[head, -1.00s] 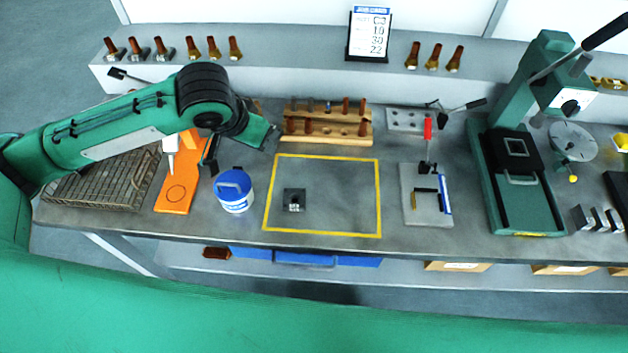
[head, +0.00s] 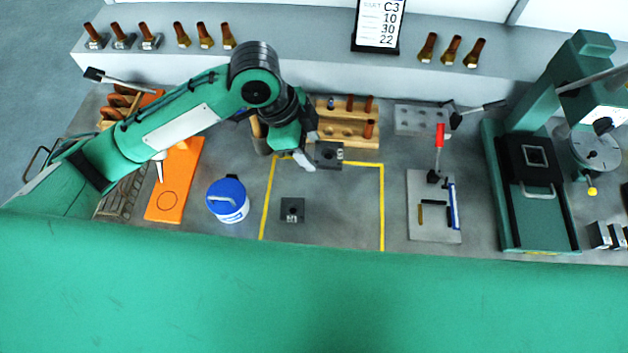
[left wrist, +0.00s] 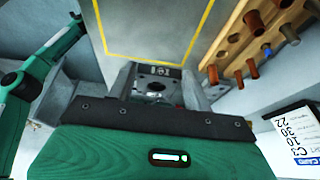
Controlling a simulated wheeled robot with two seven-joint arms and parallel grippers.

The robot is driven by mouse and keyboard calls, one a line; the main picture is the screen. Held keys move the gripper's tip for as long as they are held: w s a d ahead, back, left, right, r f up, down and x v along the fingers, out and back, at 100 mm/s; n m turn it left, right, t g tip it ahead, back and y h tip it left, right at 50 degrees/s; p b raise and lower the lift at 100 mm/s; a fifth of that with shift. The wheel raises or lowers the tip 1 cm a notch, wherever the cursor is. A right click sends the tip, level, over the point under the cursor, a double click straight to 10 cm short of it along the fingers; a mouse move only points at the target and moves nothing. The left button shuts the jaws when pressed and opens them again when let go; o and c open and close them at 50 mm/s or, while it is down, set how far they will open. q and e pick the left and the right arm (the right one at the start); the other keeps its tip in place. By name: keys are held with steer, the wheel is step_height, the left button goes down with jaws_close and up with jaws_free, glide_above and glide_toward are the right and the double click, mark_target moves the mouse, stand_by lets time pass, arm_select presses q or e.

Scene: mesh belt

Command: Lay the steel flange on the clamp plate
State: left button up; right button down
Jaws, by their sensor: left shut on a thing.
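My left gripper (head: 312,158) is shut on a dark square steel flange (head: 329,153), held near the back edge of the yellow outline. In the left wrist view the flange (left wrist: 154,86), with a round hole and a small pale marking, sits between the fingers. A grey plate with a red-handled toggle clamp (head: 433,222) lies to the right and looks like the clamp plate; blue and black strips stand on it. A second dark square block (head: 292,210) lies inside the yellow outline. My right gripper is not in view.
A wooden rack (head: 345,133) with brown pegs stands just behind the flange. A blue-lidded tub (head: 228,198) and an orange board (head: 170,192) are left. A holed plate (head: 422,119) with a black-handled clamp and a green press (head: 535,190) are right. The outlined area's right part is clear.

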arm_select(q)
steer(key=p, duration=0.2)
glide_above(316, 189)
steer(key=a, duration=0.2)
steer(key=f, duration=0.9)
steer(key=shift+d+f, duration=0.25)
steer(key=shift+f, duration=0.15)
step_height(316, 189, down, 5)
steer(key=shift+f+p, duration=0.1)
steer(key=shift+p, duration=0.25)
steer(key=shift+f, duration=0.15)
steer(key=o, duration=1.2)
